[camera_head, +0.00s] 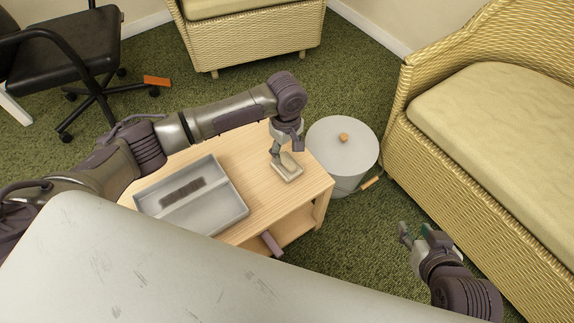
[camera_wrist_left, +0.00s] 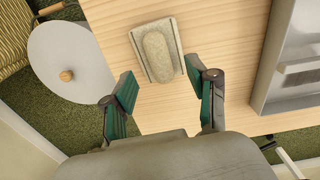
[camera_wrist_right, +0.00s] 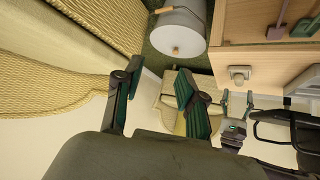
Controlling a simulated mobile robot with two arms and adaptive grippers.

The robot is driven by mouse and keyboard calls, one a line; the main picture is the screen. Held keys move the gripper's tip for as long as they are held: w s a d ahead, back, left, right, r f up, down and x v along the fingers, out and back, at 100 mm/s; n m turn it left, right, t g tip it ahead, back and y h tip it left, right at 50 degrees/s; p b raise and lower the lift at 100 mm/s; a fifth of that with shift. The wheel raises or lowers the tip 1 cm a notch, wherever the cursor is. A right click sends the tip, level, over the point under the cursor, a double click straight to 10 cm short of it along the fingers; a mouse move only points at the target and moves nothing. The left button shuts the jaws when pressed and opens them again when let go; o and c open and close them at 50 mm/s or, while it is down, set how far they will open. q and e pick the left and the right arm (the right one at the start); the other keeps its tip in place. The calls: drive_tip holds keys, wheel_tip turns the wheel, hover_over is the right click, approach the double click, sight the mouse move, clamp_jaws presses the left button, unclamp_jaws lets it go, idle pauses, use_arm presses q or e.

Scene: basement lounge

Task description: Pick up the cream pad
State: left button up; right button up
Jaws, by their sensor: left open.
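The cream pad (camera_wrist_left: 157,58) is an oblong, rounded block lying in a shallow beige holder (camera_wrist_left: 138,42) near the edge of the wooden table (camera_wrist_left: 115,14). In the head view the pad (camera_head: 287,168) is small and partly hidden by my left gripper (camera_head: 286,150). In the left wrist view my left gripper (camera_wrist_left: 160,72) is open and empty, its fingers apart on either side of the pad's near end. I cannot tell the height between them. My right gripper (camera_head: 415,231) is open and empty, right of the table; it also shows in its wrist view (camera_wrist_right: 153,80).
A grey tray (camera_head: 240,208) with a dark strip stands left of the pad on the table. A lidded white bin (camera_head: 343,150) stands close to the table's right side. A wicker sofa (camera_head: 450,160) is at the right. A pale surface (camera_head: 200,285) fills the foreground.

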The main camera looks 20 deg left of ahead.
sight(287, 159)
use_arm(q)
wheel_tip(287, 159, down, 4)
drive_tip(key=shift+s+d+f+b, duration=0.1)
drive_tip(key=shift+f+b, duration=0.05)
drive_tip(key=shift+b, duration=0.85)
drive_tip(key=shift+f, duration=0.1)
clamp_jaws()
use_arm(e)
drive_tip(key=w+a+r+t+y, duration=0.2)
drive_tip(key=w+r+t, duration=0.4)
drive_tip(key=r, duration=0.2)
drive_tip(key=shift+a, duration=0.4)
